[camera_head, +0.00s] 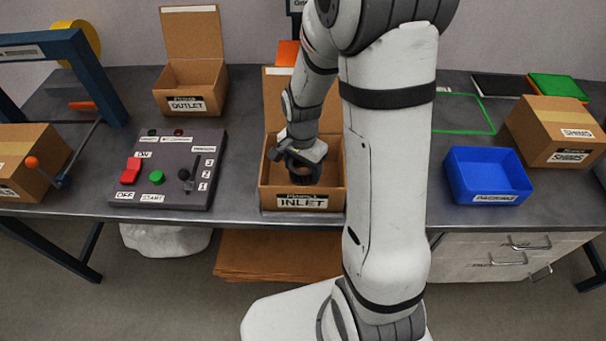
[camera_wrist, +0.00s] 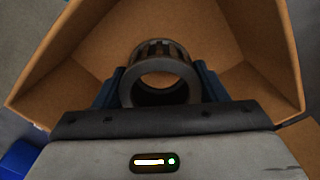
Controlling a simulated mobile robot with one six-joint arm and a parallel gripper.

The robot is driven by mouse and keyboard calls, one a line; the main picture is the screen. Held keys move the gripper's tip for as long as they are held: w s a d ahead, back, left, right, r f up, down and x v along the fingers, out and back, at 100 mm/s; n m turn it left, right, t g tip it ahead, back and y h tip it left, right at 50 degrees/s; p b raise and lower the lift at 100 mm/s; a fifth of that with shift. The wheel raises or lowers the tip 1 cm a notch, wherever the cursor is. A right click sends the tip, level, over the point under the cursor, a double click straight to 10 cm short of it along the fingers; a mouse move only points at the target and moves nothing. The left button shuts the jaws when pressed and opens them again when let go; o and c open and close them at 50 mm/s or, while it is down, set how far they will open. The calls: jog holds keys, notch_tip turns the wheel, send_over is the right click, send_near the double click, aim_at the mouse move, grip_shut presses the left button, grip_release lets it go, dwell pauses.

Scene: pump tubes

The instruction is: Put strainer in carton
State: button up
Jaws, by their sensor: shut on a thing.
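The strainer (camera_wrist: 162,55) is a dark grey ring-shaped part with slots around its far end. My gripper (camera_wrist: 160,88) is shut on it, with a blue finger at each side, in the wrist view. In the head view my gripper (camera_head: 303,165) is in the opening of the open cardboard carton labelled INLET (camera_head: 302,202), and the strainer (camera_head: 302,176) shows dark below it. The carton walls (camera_wrist: 225,40) surround the strainer in the wrist view. Whether the strainer touches the carton floor I cannot tell.
An open carton labelled OUTLET (camera_head: 186,104) stands at the back left. A grey control panel (camera_head: 168,168) is left of the INLET carton. A blue bin (camera_head: 487,176) and a closed carton (camera_head: 556,132) are at right. My arm hides the table middle.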

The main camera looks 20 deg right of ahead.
jog(key=shift+s+d+f, duration=0.1)
jog(key=shift+f, duration=1.55)
jog(key=shift+f, duration=0.15)
jog(key=o, duration=1.1)
